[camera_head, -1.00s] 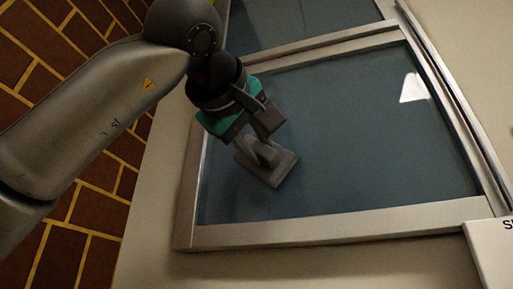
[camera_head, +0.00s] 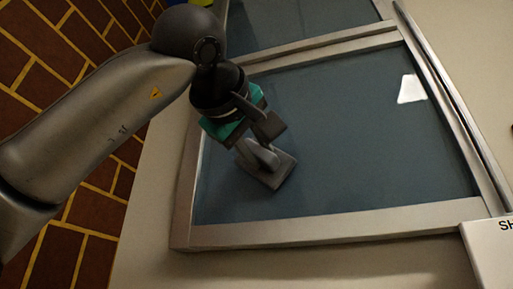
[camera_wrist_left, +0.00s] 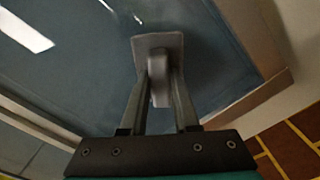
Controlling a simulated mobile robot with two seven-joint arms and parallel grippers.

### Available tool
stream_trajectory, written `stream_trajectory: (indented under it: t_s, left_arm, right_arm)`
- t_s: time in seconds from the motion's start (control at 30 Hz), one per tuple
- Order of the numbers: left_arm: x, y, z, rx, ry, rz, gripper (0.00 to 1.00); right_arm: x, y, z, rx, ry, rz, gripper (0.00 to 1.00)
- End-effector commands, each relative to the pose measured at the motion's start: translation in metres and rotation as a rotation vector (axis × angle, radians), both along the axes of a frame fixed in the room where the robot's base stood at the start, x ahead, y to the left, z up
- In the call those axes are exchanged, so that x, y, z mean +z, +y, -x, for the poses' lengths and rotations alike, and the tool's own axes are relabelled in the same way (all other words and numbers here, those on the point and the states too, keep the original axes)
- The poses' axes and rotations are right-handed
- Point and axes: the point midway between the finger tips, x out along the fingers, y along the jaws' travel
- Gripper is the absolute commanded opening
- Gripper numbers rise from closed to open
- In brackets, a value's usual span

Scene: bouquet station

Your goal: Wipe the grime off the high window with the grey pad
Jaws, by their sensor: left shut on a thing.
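The window (camera_head: 350,130) is a blue-grey pane in a pale metal frame. The grey pad (camera_head: 284,170) is at the lower left part of the pane, close against the glass; whether it touches cannot be told. My left gripper (camera_head: 262,147) is shut on the pad's handle, which also shows between the fingers in the left wrist view (camera_wrist_left: 158,88). The pad's plate (camera_wrist_left: 146,44) lies beyond the fingertips there. No clear grime patch shows on the visible glass; the glass behind the pad and gripper is hidden. My right gripper is not in view.
The window frame's bottom rail (camera_head: 330,229) and left rail run close to the pad. A brown brick wall (camera_head: 60,140) stands at the left. A white sign (camera_head: 488,250), cut off, is at the lower right. The pane's middle and right are clear.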

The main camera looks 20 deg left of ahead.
Motion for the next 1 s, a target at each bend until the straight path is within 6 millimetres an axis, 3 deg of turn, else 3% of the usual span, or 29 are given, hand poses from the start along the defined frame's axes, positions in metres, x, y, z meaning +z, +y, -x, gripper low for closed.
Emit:
stream_trajectory:
  t_s: [0.43,0.8,1.0]
  left_arm:
    - [0.000,-0.003,-0.006,-0.001,-0.002,-0.001,0.00]
    - [0.001,-0.034,-0.003,-0.001,-0.002,-0.002,0.00]
    - [0.000,-0.041,-0.004,0.000,-0.001,0.000,0.00]
  right_arm:
    - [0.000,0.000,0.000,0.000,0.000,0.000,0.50]
    - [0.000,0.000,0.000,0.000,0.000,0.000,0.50]
    - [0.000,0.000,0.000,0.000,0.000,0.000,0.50]
